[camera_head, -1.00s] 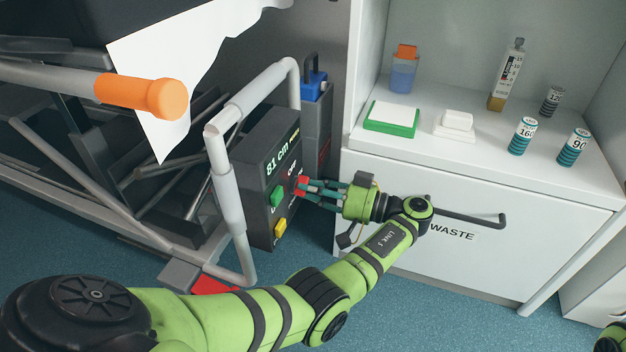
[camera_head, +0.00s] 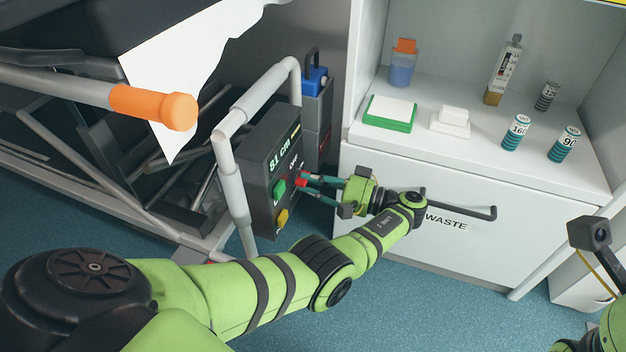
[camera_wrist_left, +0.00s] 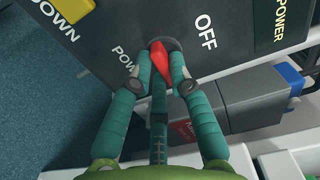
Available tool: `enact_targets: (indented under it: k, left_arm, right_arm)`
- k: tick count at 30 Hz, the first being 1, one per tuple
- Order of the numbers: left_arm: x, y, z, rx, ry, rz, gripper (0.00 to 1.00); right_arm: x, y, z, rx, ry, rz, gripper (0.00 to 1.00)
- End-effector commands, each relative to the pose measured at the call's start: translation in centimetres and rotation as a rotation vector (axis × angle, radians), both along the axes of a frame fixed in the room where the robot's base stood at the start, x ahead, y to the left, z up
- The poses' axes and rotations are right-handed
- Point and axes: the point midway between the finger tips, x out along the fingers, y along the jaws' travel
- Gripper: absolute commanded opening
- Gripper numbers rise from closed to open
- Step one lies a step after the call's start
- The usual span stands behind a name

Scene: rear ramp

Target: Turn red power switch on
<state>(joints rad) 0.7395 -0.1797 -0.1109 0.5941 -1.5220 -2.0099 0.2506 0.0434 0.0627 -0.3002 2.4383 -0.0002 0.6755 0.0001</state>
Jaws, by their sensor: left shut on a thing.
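The red power switch (camera_head: 301,180) is on the side of a dark grey control box (camera_head: 262,160), which reads "81 cm". In the left wrist view the red switch (camera_wrist_left: 160,58) sits on a dark round base beside the printed "OFF". Part of a "POWER" label shows on its other side. My left gripper (camera_head: 308,182) is at the panel, shut on the red switch. In the left wrist view its teal fingers (camera_wrist_left: 158,82) sit on both sides of the red lever. The fingers partly hide the lettering. Only part of my right arm shows, at the lower right.
A green button (camera_head: 279,189) and a yellow button (camera_head: 282,218) are on the same panel. A grey rail (camera_head: 229,165) stands in front of the box. A white cabinet with a "WASTE" drawer (camera_head: 400,235) is close on the right. Blue floor is open in front.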

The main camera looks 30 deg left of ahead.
Motion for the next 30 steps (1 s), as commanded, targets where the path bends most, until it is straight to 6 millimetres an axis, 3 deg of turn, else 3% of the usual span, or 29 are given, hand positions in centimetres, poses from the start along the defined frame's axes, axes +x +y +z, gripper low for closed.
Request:
enact_targets:
  k: [16,17,18,30]
  left_arm:
    - [-0.06,0.37,0.05,0.000,0.023,0.006,0.00]
    - [-0.06,0.37,0.05,0.000,0.023,0.006,0.32]
    - [-0.05,0.35,0.05,-0.001,0.022,0.005,0.44]
    - [0.01,0.09,0.22,-0.003,0.019,0.001,0.44]
  right_arm:
    - [-0.01,0.00,-0.01,0.001,0.001,0.001,0.40]
    - [0.00,0.00,-0.01,0.000,0.002,0.001,0.40]
    - [0.00,0.00,-0.03,0.000,0.002,0.001,0.40]
    - [0.22,-0.01,-0.24,0.000,0.011,-0.001,0.40]
